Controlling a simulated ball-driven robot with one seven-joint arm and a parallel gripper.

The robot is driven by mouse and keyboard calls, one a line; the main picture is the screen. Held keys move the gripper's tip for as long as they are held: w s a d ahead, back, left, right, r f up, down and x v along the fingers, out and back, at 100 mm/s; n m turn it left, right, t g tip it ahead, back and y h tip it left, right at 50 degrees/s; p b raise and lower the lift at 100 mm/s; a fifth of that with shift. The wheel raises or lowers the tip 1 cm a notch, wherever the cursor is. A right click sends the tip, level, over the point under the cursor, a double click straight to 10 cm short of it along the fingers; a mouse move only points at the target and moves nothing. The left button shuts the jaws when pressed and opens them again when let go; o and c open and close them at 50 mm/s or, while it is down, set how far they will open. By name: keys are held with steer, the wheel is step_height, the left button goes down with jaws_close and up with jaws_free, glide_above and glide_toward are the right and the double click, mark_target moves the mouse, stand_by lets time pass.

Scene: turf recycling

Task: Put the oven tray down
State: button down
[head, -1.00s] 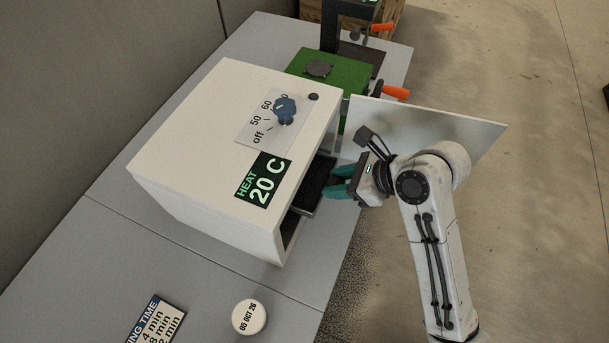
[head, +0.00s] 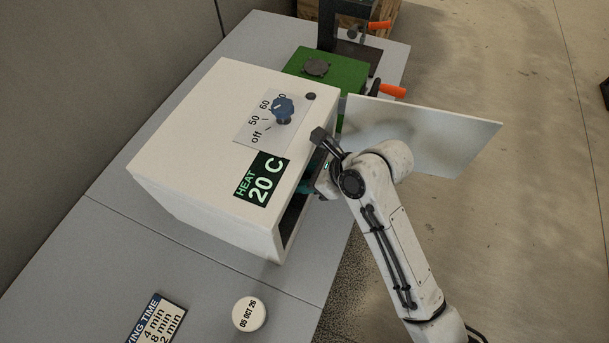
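The white oven (head: 215,155) stands on the grey table with its door (head: 430,135) swung open to the right. A dark blue knob and a "HEAT 20 C" display are on its top. My gripper (head: 308,186) reaches into the oven's open front. Only a bit of its teal fingers shows, and the fingertips are hidden inside. The oven tray is not visible now; the oven's top and my arm cover the place where it showed earlier. I cannot tell whether my fingers are shut on it.
A green machine (head: 325,72) with orange-handled levers stands behind the oven. A white round lid (head: 249,314) marked "05 OCT 26" and a timing card (head: 157,320) lie on the table (head: 205,285) in front.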

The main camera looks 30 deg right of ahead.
steer(key=shift+f, duration=0.15)
steer(key=shift+s+f, duration=0.1)
steer(key=shift+f, duration=0.4)
steer(key=c, duration=0.7)
jaws_free()
steer(key=shift+s+f, duration=0.15)
steer(key=shift+f, duration=0.1)
steer(key=shift+r, duration=0.15)
steer(key=w+r+v, duration=0.1)
steer(key=v, duration=1.2)
steer(key=s+d+f+n+g+h, duration=0.1)
steer(key=s+f+n, duration=0.6)
steer(key=n, duration=0.7)
steer(key=s+d+f+n+g+h, duration=0.1)
steer(key=s+f+n+g+h, duration=0.3)
steer(key=n, duration=1)
steer(key=shift+s+d+f+g, duration=0.25)
steer(key=shift+s+f+g, duration=0.35)
steer(key=shift+s+f, duration=1.6)
